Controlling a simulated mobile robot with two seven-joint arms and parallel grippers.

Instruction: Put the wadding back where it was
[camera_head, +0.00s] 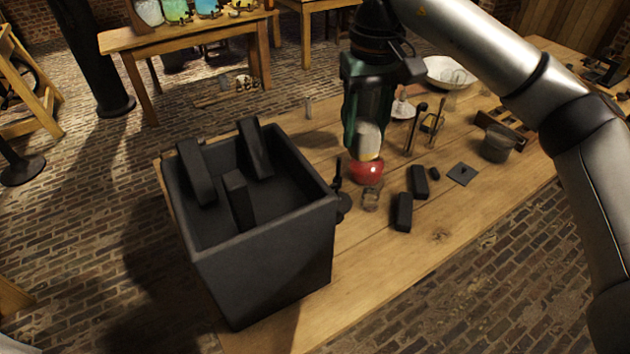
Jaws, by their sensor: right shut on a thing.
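My right gripper (368,148) points down over the table and is shut on a pale, rounded piece that looks like the wadding (369,138). A yellowish band shows just under this piece, and a glossy red rounded vessel (367,173) is directly below. I cannot tell whether the pale piece touches the vessel or is apart from it. The gripper's dark body hides the top of the piece. My left gripper is not in view.
A large black open box (262,258) with dark blocks inside stands left on the wooden table (390,268). A small glass (371,199), black blocks (403,212), a dark plate (461,174), a grey pot (497,143) and a white bowl (449,72) stand nearby. The front table strip is clear.

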